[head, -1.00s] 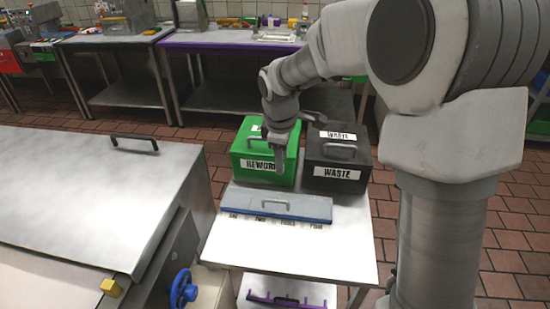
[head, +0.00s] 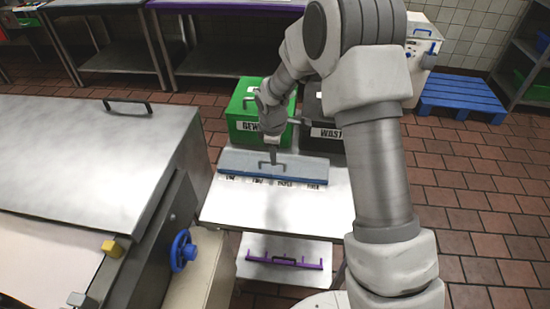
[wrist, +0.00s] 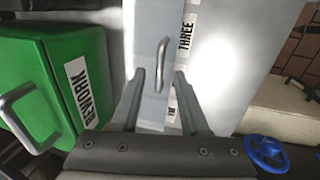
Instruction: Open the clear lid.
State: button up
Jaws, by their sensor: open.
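The clear lid (head: 240,158) is a pale, see-through cover lying closed on a long, low blue container (head: 300,180) on the steel table. In the wrist view the lid (wrist: 154,25) runs up the middle and carries a thin metal bar handle (wrist: 161,55). My gripper (head: 272,160) points down over the middle of the lid, close to the handle. In the wrist view my open gripper (wrist: 159,75) has one finger on each side of the handle's line. Nothing is held. Whether the fingertips touch the lid cannot be told.
A green REWORK bin (head: 245,95) and a dark WASTE bin (head: 313,105) stand right behind the container. The table (head: 290,212) is clear in front. A large steel machine (head: 90,160) with a blue knob (head: 182,251) is at left. A purple-handled thing (head: 284,261) lies below.

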jog(key=shift+w+f, duration=0.15)
jog(key=shift+f, duration=0.6)
jog(key=shift+w+f, duration=0.15)
jog(key=shift+f, duration=0.6)
grip_shut()
dwell(0.4)
